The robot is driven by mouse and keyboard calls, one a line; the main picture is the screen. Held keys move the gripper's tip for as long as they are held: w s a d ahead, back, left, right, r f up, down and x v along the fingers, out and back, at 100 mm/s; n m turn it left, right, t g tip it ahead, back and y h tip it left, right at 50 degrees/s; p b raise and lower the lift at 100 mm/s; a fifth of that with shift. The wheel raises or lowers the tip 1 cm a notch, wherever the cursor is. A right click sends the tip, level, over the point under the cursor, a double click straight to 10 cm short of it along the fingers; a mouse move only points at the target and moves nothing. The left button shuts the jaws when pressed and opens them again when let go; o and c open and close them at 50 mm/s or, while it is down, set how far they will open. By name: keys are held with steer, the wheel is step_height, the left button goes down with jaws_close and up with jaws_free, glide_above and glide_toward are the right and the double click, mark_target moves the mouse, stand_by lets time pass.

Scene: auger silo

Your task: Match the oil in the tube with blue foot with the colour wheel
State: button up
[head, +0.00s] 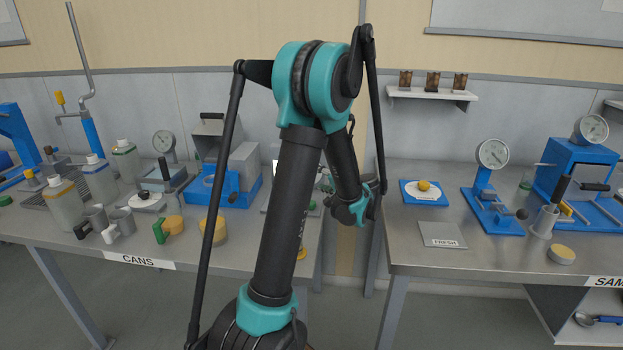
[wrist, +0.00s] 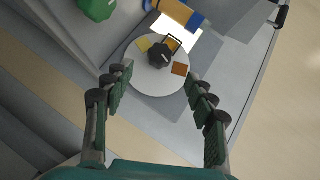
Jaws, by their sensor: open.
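The colour wheel (wrist: 140,75) shows in the wrist view as a pale round disc with a black knob (wrist: 159,54) at its middle. Yellow, orange and brown-orange squares sit around the knob. An amber tube (wrist: 172,10) with a blue foot (wrist: 197,20) is at the top edge, partly cut off, beside a bright white panel (wrist: 186,42). My gripper (wrist: 160,76) is open and empty, its fingers on either side of the disc's near part; contact cannot be told. In the head view my gripper (head: 352,212) is partly visible, and my arm hides most of the wheel's area.
A green object (wrist: 97,8) is at the wrist view's upper left. The left bench (head: 185,258) holds cans, cups and blue devices. The right bench (head: 415,262) holds gauges and a FRESH plate (head: 442,235). A gap separates the benches. A wall shelf (head: 432,94) carries small brown samples.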

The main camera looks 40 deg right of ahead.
steer(key=v, duration=0.3)
steer(key=shift+s+a+r, duration=0.1)
steer(key=shift+s, duration=0.3)
stand_by(0.3)
